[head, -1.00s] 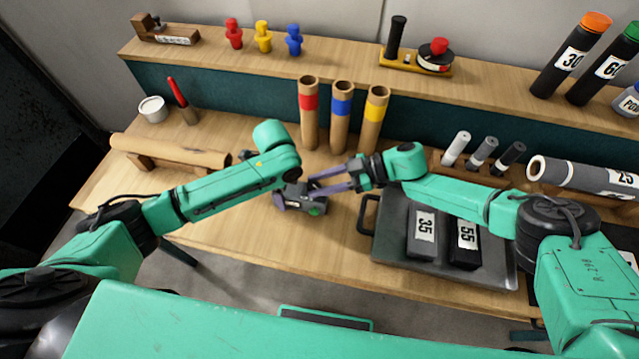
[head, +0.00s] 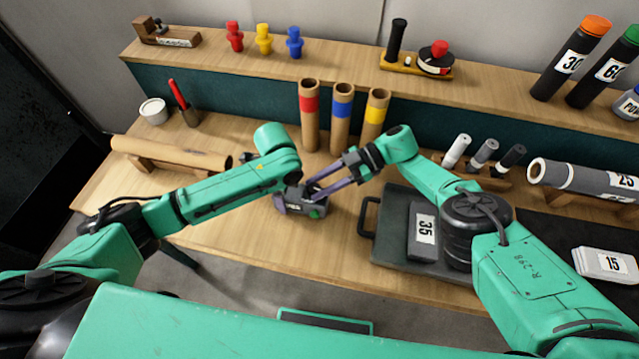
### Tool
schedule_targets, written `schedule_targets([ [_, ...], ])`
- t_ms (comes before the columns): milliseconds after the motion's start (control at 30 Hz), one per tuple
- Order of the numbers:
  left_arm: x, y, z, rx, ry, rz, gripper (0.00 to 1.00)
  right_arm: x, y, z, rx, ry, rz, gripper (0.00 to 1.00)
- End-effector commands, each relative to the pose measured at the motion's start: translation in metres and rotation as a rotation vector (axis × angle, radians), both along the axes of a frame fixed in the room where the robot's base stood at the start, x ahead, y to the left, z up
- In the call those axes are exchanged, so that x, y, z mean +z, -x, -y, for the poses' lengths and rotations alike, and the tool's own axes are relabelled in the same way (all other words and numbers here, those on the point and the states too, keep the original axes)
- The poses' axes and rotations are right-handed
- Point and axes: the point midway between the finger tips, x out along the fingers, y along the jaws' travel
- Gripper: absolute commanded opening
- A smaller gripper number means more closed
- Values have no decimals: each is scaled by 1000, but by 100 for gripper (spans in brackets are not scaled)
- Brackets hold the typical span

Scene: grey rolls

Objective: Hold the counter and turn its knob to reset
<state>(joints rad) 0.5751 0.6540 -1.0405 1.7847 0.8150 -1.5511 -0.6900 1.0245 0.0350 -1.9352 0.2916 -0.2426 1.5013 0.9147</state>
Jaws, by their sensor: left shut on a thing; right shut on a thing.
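The counter (head: 309,207) is a small dark grey box with a green button at its front right corner. It sits on the wooden bench near the middle. My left gripper (head: 281,201) is shut on the counter's left side, and my arm link partly hides this grip. My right gripper (head: 309,187) reaches in from the upper right, its purple fingers shut at the counter's top right. The knob is hidden between these fingers, too small to make out.
A dark tray (head: 394,247) with a block labelled 35 (head: 422,231) lies right of the counter. Three cardboard tubes (head: 341,117) with coloured bands stand behind it. A long brown roll (head: 170,152) lies at left. Bare bench lies in front of the counter.

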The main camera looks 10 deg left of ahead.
Motion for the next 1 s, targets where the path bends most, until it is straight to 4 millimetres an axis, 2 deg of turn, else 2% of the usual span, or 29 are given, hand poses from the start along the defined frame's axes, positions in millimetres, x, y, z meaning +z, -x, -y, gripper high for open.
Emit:
schedule_targets([
  [167, 1, -1, 2, -1, 5, 4, 0, -1, 1, 0, 1, 1, 0, 0],
  [200, 1, -1, 2, -1, 5, 4, 0, -1, 1, 0, 1, 1, 0, 52],
  [267, 1, -1, 1, 0, 4, 4, 0, 0, 1, 0, 1, 0, 0, 71],
  [567, 1, -1, 0, 2, 1, 3, 0, 1, 0, 0, 0, -2, -1, 71],
  [733, 1, -1, 0, 2, 0, 2, 0, 8, 0, 0, -1, -3, -7, 71],
  [867, 1, -1, 0, 2, 0, 2, 0, 26, -1, 1, 0, -7, 0, 71],
  [1000, 1, -1, 0, 2, 0, 2, 0, 59, -1, 1, 0, -6, 4, 71],
])
